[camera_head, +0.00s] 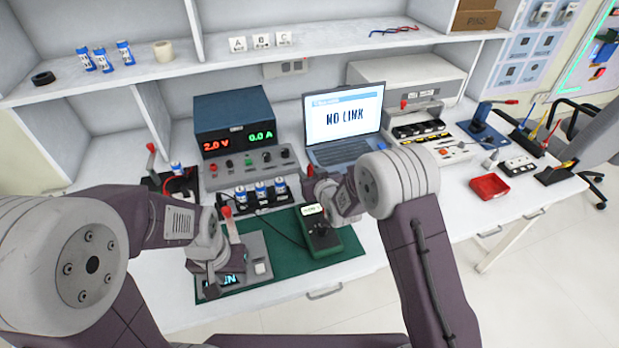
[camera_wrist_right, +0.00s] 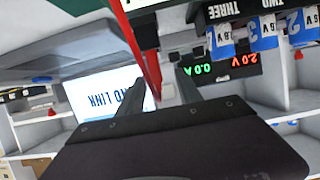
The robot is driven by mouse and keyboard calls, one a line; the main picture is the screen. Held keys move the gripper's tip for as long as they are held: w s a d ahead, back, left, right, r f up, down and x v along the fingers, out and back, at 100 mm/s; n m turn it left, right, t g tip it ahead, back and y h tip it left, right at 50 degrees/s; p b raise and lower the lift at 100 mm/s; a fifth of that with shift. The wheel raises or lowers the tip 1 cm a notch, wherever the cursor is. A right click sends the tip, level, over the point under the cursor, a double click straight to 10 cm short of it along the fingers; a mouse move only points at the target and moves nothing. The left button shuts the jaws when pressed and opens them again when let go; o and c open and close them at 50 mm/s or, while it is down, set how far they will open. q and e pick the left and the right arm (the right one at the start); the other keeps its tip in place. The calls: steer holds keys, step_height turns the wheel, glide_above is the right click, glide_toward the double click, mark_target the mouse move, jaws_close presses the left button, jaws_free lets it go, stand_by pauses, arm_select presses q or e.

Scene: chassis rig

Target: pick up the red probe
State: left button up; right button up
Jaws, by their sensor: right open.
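The red probe (camera_wrist_right: 138,50) shows in the right wrist view as a long red shape running from the top edge down to the space between my right fingers. In the head view a small red piece, likely its end (camera_head: 310,170), shows at the fingertips of my right gripper (camera_head: 317,187); most of it is hidden. My right gripper (camera_wrist_right: 163,88) is open around or just behind the probe; contact cannot be told. My left gripper (camera_head: 211,284) is low over the grey device with a display (camera_head: 255,250); its jaws are not clear.
A green multimeter (camera_head: 320,232) stands on the green mat (camera_head: 345,262) just below my right gripper. Several batteries sit in a black holder (camera_head: 262,207) to its left. The laptop (camera_head: 343,122) and power supply (camera_head: 232,113) stand behind. A red tray (camera_head: 490,187) lies at right.

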steer(key=shift+w+f, duration=0.3)
steer(key=shift+w, duration=0.3)
steer(key=x, duration=0.4)
steer(key=shift+w, duration=0.45)
steer(key=shift+s+r, duration=0.1)
steer(key=shift+c, duration=1)
jaws_close()
